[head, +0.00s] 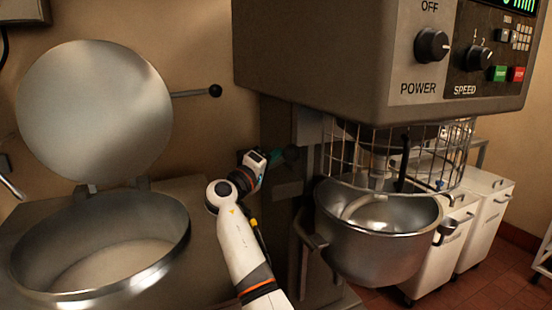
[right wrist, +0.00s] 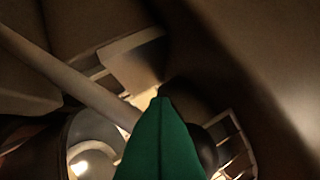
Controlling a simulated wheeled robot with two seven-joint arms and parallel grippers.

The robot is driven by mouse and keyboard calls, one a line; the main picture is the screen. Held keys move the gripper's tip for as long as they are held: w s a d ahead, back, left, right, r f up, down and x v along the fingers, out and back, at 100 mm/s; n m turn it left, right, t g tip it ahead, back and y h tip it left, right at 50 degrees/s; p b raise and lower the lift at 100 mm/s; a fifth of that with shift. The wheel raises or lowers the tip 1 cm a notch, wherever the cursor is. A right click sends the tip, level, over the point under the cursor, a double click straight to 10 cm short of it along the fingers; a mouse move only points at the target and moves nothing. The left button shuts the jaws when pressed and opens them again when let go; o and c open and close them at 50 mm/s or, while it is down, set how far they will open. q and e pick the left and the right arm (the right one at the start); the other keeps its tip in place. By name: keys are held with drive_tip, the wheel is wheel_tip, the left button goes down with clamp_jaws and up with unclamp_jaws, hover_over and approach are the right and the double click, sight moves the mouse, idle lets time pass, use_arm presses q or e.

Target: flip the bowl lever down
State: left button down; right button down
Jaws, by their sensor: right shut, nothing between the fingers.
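My right gripper (head: 285,158) is beside the mixer's column, left of the bowl. It is shut and empty; its green fingers (right wrist: 160,140) fill the lower middle of the right wrist view. A dark round knob (right wrist: 206,147), possibly the bowl lever's end, shows just right of the fingers there. Whether they touch it is unclear. A pale rod (right wrist: 65,75) runs behind the fingers from the upper left. The lever's full shape is hidden in the head view. My left gripper is not in view.
A large steel kettle (head: 180,235) with a raised round lid (head: 95,110) stands at the left. A rod with a black knob (head: 215,91) sticks out beside the lid. White cabinets (head: 485,220) stand behind the bowl at the right.

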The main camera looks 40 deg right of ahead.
drive_tip(key=shift+s+d+f, duration=0.15)
drive_tip(key=shift+d+f, duration=0.1)
drive_tip(key=shift+d, duration=0.05)
drive_tip(key=b+v, duration=0.2)
drive_tip(key=v, duration=1)
drive_tip(key=shift+a+r+b, duration=0.15)
drive_tip(key=shift+a+b, duration=0.1)
drive_tip(key=shift+b, duration=0.05)
